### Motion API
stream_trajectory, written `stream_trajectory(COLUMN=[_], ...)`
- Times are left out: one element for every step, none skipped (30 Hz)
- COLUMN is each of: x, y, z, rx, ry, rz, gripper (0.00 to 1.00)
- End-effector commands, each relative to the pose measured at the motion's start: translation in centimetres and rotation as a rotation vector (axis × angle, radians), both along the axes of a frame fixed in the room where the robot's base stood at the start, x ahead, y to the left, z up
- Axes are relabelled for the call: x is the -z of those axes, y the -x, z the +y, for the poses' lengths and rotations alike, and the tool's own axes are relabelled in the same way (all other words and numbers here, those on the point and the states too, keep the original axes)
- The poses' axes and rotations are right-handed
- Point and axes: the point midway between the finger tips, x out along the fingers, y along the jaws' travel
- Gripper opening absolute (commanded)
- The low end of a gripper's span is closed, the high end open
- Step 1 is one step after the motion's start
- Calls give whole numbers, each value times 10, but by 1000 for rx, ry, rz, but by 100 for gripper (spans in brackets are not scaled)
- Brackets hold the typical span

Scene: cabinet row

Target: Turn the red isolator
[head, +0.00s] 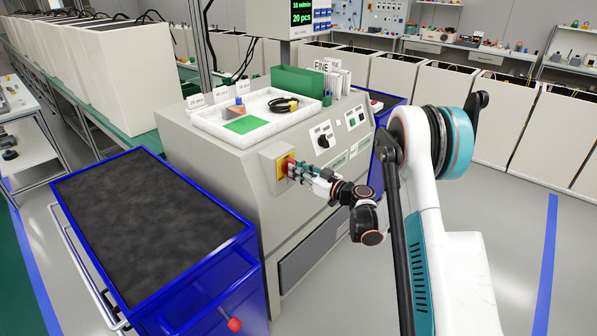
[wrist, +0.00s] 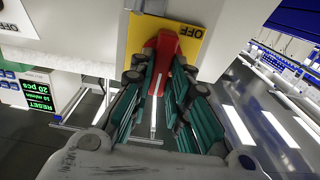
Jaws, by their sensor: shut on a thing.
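The red isolator (wrist: 166,50) is a red handle on a yellow plate (wrist: 187,37) marked OFF. In the head view the isolator (head: 286,163) is on the left part of the grey machine's front, mostly hidden by my gripper. My gripper (head: 293,169) reaches it from the right. In the wrist view the green-padded fingers of my gripper (wrist: 161,75) lie on both sides of the red handle and are shut on it. The tips of the handle between the fingers are partly hidden.
The grey machine (head: 215,160) carries a white tray (head: 210,124) and a green box (head: 297,82) on top. A black rotary switch (head: 323,141) is right of the isolator. A blue cart (head: 150,225) with a dark top stands at the left. Open floor lies at the right.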

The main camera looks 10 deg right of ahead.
Motion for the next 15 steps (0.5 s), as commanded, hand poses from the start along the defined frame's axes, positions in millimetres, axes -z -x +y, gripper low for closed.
stream_trajectory(x=[1, 1, 1, 0, 0, 0, 0, 0, 0, 0, 0, 0, 0, 0, 0], y=[0, 0, 0, 0, 0, 0, 0, 0, 0, 0, 0, 0, 0, 1, 2], z=[0, 0, 0, 0, 0, 0, 0, 0, 0, 0, 0, 0, 0, 0, -1], rx=[-1, -1, 0, 0, 0, 0, 0, 0, 0, 0, 0, 0, 0, 0, 0], ry=[0, 0, 0, 1, 0, 0, 0, 0, 0, 0, 0, 0, 0, 0, 0], rz=[1, 1, 1, 1, 0, 0, 0, 0, 0, 0, 0, 0, 0, 0, 0], gripper=[0, 21, 30, 37, 37, 37, 37, 37, 37, 37, 37, 37, 37, 37, 37])
